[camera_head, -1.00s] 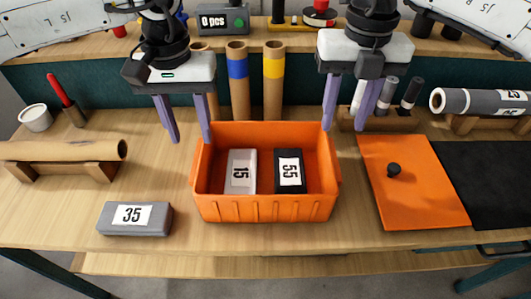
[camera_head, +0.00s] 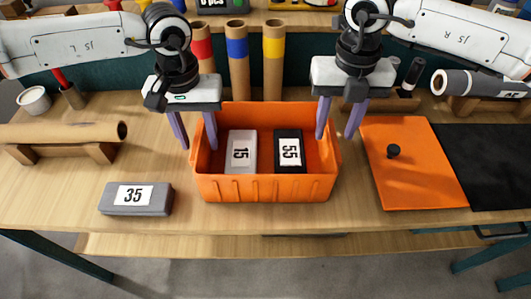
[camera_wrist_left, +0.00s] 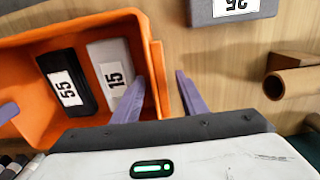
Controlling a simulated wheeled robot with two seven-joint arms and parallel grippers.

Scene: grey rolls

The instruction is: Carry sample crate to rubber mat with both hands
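The orange sample crate (camera_head: 264,189) stands on the table's middle with a grey block marked 15 (camera_head: 241,168) and a black block marked 55 (camera_head: 289,167) inside. My left gripper (camera_head: 199,147) is open, its fingers on either side of the crate's left wall. The left wrist view shows the crate wall (camera_wrist_left: 157,82) between those fingers, apart from them. My right gripper (camera_head: 335,137) is open, its fingers around the crate's right wall; contact there cannot be told. The black rubber mat (camera_head: 492,165) lies flat at the right.
An orange panel with a black knob (camera_head: 412,178) lies between crate and mat. A grey block marked 35 (camera_head: 136,209) lies front left. A brown roll on a stand (camera_head: 65,132) is at the left, a grey roll (camera_head: 485,86) back right. Upright tubes (camera_head: 238,62) stand behind the crate.

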